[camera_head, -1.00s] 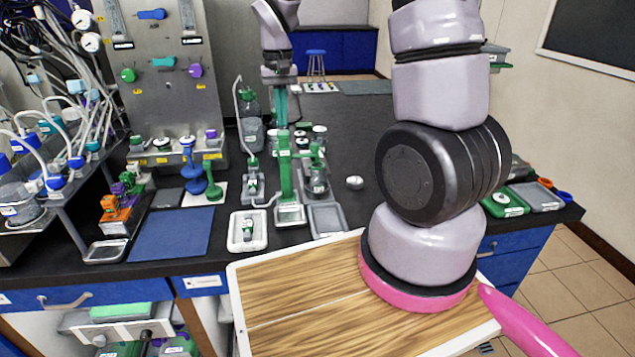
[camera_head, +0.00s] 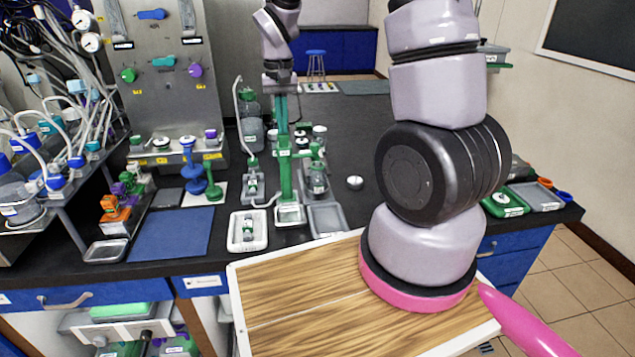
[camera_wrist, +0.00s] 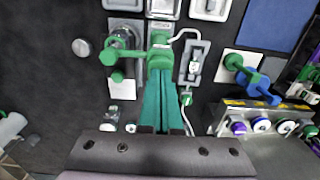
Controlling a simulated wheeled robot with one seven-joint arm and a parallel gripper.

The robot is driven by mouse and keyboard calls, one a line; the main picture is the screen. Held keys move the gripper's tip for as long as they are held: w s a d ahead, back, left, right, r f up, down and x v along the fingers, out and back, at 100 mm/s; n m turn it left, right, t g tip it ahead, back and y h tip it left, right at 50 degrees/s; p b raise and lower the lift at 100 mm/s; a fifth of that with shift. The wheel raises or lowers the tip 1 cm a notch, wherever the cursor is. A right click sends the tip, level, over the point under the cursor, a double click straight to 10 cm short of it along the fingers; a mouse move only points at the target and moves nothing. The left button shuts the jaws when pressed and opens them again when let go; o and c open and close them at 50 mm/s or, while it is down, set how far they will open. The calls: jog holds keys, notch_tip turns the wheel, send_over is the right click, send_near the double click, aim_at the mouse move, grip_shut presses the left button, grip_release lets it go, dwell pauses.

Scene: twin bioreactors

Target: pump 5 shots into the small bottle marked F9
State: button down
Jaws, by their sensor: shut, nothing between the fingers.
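My gripper (camera_head: 282,112) is shut and empty, pointing down with its teal fingers above the green pump stand (camera_head: 286,180). In the wrist view the fingertips (camera_wrist: 161,72) are over or against the green pump head (camera_wrist: 160,50); I cannot tell if they touch. A white tube runs from the pump to a small bottle (camera_wrist: 195,66) in a narrow grey holder; this bottle also shows in the head view (camera_head: 252,184). Another small bottle (camera_head: 247,231) lies or stands in a white tray. A further bottle (camera_head: 318,182) is right of the pump. No F9 marking is legible.
A larger bottle (camera_head: 251,130) with tubing stands behind. A grey tray (camera_head: 326,221) is right of the pump, and a blue mat (camera_head: 170,234) lies left. Blue and green stands (camera_head: 192,170) are near the upright panel. The bench at right is mostly clear.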

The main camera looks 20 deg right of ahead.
jog(key=shift+f, duration=0.8)
jog(key=shift+r, duration=1.8)
jog(key=shift+r, duration=3)
